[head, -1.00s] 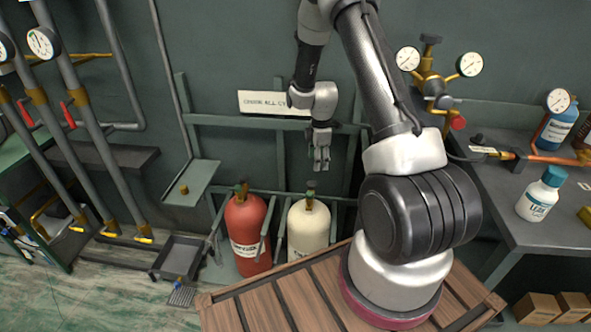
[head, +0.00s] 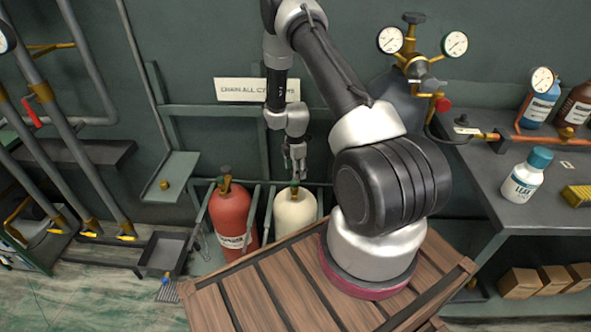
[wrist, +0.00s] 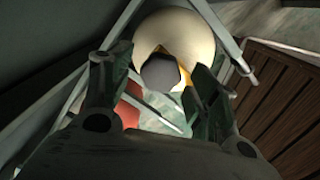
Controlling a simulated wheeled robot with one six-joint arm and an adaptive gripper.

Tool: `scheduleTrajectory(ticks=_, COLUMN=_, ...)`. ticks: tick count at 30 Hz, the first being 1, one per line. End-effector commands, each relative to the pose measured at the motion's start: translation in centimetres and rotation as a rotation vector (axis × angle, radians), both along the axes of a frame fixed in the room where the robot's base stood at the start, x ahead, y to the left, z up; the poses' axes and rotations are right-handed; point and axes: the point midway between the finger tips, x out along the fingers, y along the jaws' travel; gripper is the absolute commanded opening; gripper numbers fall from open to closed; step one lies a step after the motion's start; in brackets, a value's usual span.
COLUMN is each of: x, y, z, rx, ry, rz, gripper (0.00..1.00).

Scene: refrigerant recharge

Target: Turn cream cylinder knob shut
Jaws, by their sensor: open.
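The cream cylinder (head: 295,211) stands upright in the rack, right of the red cylinder (head: 231,217). In the head view its knob is largely hidden by my gripper (head: 294,172), which points down just above its top. In the wrist view the cream cylinder (wrist: 188,40) is at the top centre, and its dark grey knob (wrist: 160,72) with brass beneath it shows just beyond my fingertips. My gripper (wrist: 158,80) is open, one finger on each side of the knob in this view. I cannot tell whether either finger touches it.
The rack rails (head: 255,213) run close beside the cylinders. A wooden crate top (head: 290,283) lies in front. A small shelf (head: 172,176) is at left.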

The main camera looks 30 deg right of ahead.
Motion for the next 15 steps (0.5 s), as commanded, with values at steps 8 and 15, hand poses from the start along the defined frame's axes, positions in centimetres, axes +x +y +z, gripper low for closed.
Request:
scheduleTrajectory(ticks=8, x=-0.01, y=0.00, z=-0.11, rx=0.000, ry=0.000, rz=0.000, gripper=0.55)
scheduleTrajectory(ticks=15, x=-0.01, y=0.00, z=-0.09, rx=0.000, ry=0.000, rz=0.000, gripper=0.14)
